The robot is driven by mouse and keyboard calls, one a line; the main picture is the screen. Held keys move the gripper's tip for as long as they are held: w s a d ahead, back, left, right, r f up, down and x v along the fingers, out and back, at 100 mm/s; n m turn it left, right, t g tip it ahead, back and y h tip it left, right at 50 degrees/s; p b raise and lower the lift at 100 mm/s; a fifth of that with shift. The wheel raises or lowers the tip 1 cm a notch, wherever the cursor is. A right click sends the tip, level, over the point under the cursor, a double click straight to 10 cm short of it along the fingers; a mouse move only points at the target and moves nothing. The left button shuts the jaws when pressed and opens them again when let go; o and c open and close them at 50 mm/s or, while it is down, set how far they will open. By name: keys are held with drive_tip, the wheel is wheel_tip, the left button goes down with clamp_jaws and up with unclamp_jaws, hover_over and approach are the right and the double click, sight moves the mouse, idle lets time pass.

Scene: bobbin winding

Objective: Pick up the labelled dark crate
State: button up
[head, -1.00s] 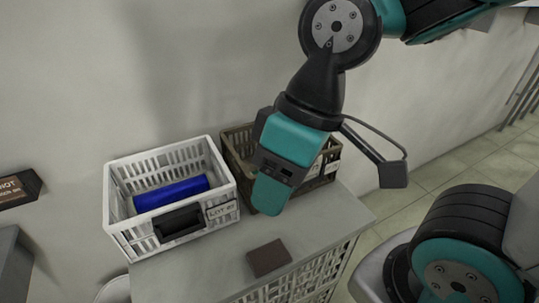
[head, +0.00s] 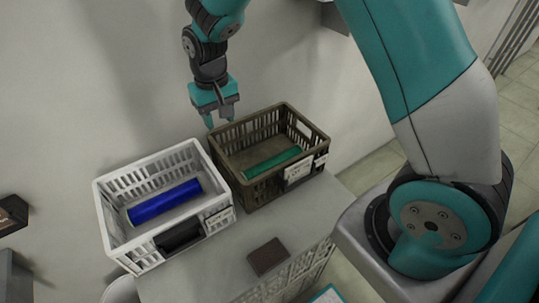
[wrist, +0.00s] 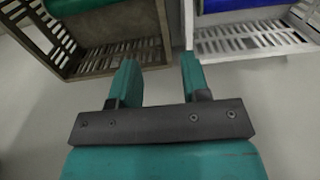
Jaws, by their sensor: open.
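The dark crate (head: 250,190) is brown with slatted sides and white labels (head: 298,172) on its front. It stands on the cabinet top and holds a green roll (head: 272,163). Its slatted side also shows at the upper left of the wrist view (wrist: 117,58). My gripper (head: 220,121) is open and empty, pointing down near the crate's back left corner, by the wall. In the wrist view its two fingers (wrist: 160,62) are apart with nothing between them, and the crate lies beyond them. I cannot tell the exact height above the rim.
A white crate (head: 117,238) with a blue roll (head: 165,202) stands close to the dark crate's left. A small dark brown block (head: 268,257) lies on the cabinet top (head: 215,277) in front. The wall is close behind both crates.

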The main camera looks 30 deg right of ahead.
sight(225, 158)
wheel_tip(225, 158, down, 12)
drive_tip(key=shift+r+p, duration=0.2)
drive_tip(key=shift+p, duration=1.05)
drive_tip(key=shift+s+a+f+p, duration=0.15)
drive_tip(key=shift+f+p, duration=1)
drive_tip(key=shift+f, duration=1.5)
clamp_jaws()
drive_tip(key=shift+r, duration=0.1)
